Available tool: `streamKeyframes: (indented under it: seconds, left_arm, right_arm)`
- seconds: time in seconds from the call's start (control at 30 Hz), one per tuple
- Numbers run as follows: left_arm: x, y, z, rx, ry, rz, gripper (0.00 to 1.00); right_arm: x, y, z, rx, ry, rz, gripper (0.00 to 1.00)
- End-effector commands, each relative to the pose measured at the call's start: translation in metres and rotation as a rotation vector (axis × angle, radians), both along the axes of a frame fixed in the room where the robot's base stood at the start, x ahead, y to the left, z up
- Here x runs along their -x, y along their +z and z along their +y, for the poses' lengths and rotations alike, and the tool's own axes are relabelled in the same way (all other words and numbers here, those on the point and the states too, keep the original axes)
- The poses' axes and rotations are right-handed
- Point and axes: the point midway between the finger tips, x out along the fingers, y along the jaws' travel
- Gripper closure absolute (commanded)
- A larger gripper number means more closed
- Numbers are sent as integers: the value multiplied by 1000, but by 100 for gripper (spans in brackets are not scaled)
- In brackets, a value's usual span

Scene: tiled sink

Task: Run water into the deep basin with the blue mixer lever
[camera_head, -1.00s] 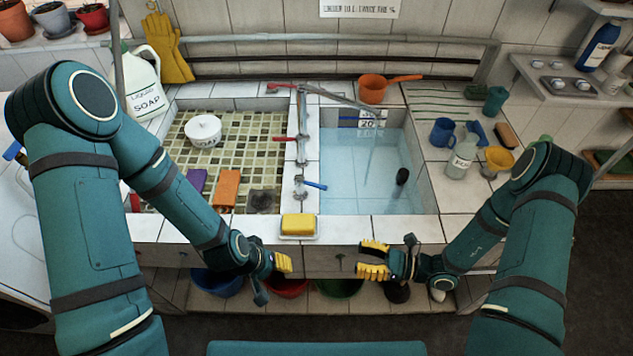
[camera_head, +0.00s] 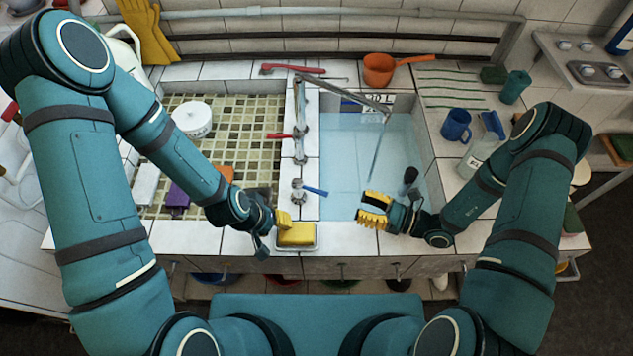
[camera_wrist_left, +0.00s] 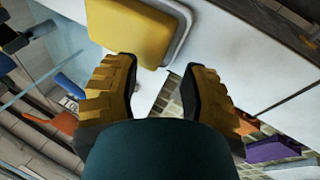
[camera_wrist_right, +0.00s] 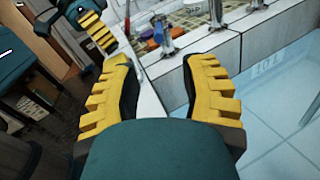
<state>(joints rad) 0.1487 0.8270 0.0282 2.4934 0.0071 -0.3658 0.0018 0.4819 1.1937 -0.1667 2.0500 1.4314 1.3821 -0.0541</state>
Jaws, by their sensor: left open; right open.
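The blue mixer lever (camera_head: 316,191) sticks out to the right from the chrome mixer (camera_head: 298,190) on the tiled divider between the basins. The deep basin (camera_head: 345,140) on the right holds clear bluish water. The chrome spout (camera_head: 345,92) reaches over it. A thin pale streak runs down below the spout's end; I cannot tell if it is running water. My right gripper (camera_head: 361,209) is open and empty at the deep basin's front edge, right of and nearer than the lever. My left gripper (camera_head: 282,222) is open beside the yellow sponge (camera_head: 297,234), left of and nearer than the lever.
The shallow tiled basin (camera_head: 250,150) holds a white tub (camera_head: 192,120) and cloths. A dark object (camera_head: 408,180) stands in the deep basin near my right gripper. An orange dipper (camera_head: 380,70) lies behind.

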Motion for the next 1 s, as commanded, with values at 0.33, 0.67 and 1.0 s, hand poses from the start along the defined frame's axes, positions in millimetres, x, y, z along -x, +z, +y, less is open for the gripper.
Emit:
streamKeyframes:
  seconds: [0.33, 0.67, 1.0]
  left_arm:
    - [0, 4, 0, 1, 0, 0, 57]
    - [0, 4, 0, 1, 0, 0, 57]
    - [0, 3, 0, 1, 0, 0, 57]
  right_arm:
    - [-21, 1, 60, -1, 7, -1, 57]
    - [-40, 0, 110, 0, 5, -2, 57]
    - [-46, 0, 122, 1, 1, -2, 57]
